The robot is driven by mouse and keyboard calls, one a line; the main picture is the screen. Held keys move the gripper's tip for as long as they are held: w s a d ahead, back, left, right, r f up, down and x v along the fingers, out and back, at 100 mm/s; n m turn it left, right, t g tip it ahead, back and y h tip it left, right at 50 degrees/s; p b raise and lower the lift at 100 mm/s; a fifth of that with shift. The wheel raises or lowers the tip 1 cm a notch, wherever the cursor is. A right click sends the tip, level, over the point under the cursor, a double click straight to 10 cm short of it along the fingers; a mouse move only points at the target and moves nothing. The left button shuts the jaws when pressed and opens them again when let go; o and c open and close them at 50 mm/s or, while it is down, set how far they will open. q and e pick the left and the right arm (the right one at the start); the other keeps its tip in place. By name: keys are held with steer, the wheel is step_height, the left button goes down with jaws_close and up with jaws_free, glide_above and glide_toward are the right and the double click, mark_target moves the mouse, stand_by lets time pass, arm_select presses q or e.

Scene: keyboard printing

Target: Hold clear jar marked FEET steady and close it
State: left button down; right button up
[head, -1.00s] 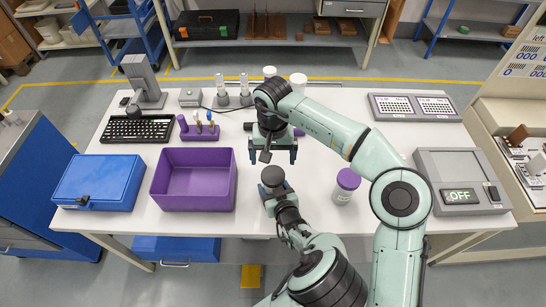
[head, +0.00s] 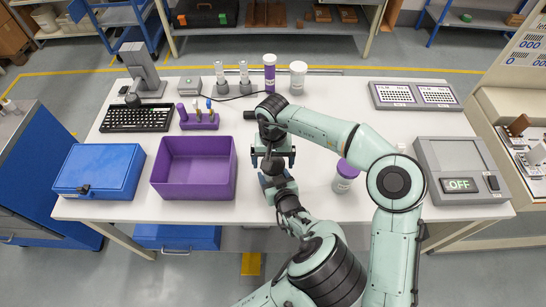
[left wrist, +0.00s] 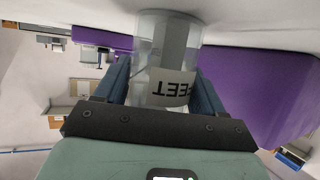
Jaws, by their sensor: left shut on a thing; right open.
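The clear jar marked FEET (left wrist: 165,80) is between the fingers of my left gripper (left wrist: 165,92) in the left wrist view; its label appears upside down. In the head view my left gripper (head: 276,182) holds it near the table's front middle. A dark grey round top (head: 273,167) shows there, and the arms hide most of the jar's body. My right gripper (head: 273,157) is open, pointing down at this top, with a finger on either side. I cannot tell whether its fingers touch it.
A clear jar with a purple lid (head: 346,172) stands close on the right. A purple bin (head: 193,190) and blue case (head: 98,172) are on the left. A grey box marked OFF (head: 460,165) is at right.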

steer(key=c, duration=1.1)
steer(key=m, duration=0.3)
steer(key=o, duration=1.1)
steer(key=shift+o, duration=0.2)
steer(key=shift+r, duration=2.25)
